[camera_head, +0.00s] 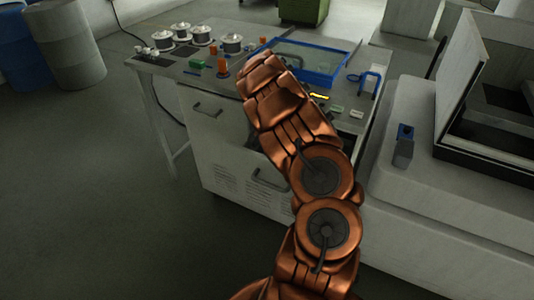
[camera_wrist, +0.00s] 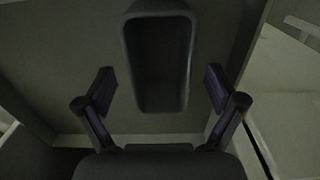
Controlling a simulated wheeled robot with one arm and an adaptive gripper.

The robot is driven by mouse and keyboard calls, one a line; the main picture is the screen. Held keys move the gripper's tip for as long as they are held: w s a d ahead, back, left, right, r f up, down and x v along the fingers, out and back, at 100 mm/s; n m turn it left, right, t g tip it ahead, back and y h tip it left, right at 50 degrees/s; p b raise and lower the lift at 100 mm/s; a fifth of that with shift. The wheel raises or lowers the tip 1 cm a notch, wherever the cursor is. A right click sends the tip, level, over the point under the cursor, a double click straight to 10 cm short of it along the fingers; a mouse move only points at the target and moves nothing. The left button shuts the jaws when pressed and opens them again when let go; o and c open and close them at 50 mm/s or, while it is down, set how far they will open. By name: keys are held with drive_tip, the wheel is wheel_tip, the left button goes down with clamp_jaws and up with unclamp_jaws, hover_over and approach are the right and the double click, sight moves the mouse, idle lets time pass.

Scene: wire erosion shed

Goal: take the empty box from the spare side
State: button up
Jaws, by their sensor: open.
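In the wrist view, a dark, long, open-topped box (camera_wrist: 158,106) lies ahead between my fingers. Its inside is in shadow and looks empty. My gripper (camera_wrist: 160,88) is open, one finger on each side of the box, with visible gaps; neither finger appears to touch it. In the head view, my copper arm reaches toward the grey cabinet (camera_head: 215,150) under the workbench. My gripper and the box are hidden behind the arm there.
The workbench (camera_head: 160,62) carries several wire spools (camera_head: 201,36), a blue-framed tray (camera_head: 310,60) and small coloured parts. A white machine (camera_head: 410,200) stands close on the right. Barrels (camera_head: 65,45) stand at the far left. The floor (camera_head: 90,190) at left is clear.

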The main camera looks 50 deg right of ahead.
drive_tip(key=shift+f, duration=1.2)
drive_tip(key=c, duration=1.3)
